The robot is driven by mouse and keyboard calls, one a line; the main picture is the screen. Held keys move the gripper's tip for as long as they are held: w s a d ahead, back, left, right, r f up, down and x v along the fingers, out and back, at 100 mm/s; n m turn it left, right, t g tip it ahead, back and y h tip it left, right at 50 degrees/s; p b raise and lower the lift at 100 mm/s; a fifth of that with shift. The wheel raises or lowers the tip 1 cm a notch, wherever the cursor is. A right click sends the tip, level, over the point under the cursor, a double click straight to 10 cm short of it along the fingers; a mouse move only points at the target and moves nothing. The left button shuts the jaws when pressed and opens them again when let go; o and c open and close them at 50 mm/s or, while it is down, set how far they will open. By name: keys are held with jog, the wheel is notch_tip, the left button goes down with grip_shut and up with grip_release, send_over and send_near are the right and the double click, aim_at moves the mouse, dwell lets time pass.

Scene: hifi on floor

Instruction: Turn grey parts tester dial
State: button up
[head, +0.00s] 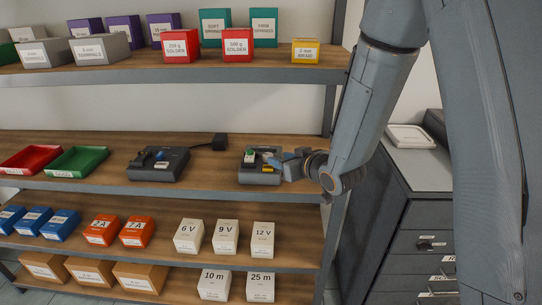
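Two dark grey devices stand on the middle wooden shelf. The right one (258,178) has a green-and-white part and a yellow part on top. The left one (157,174) has small fittings on top and a black block beside it. I cannot tell from this view which one is the parts tester, and no dial can be made out clearly. My gripper (275,163) is at the right side of the right device, pointing left, close to or touching its top. Its fingers are too small and partly hidden to tell whether they are open or shut.
A red tray (31,159) and a green tray (77,161) sit at left on the same shelf. Labelled boxes fill the shelves above and below. A shelf post stands just behind my arm. A grey drawer cabinet (425,215) is at right.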

aim_at(269, 155)
jog(key=shift+p+x, duration=1.1)
jog(key=shift+x, duration=2.7)
jog(key=shift+w+d+r, duration=0.1)
jog(key=c, duration=0.8)
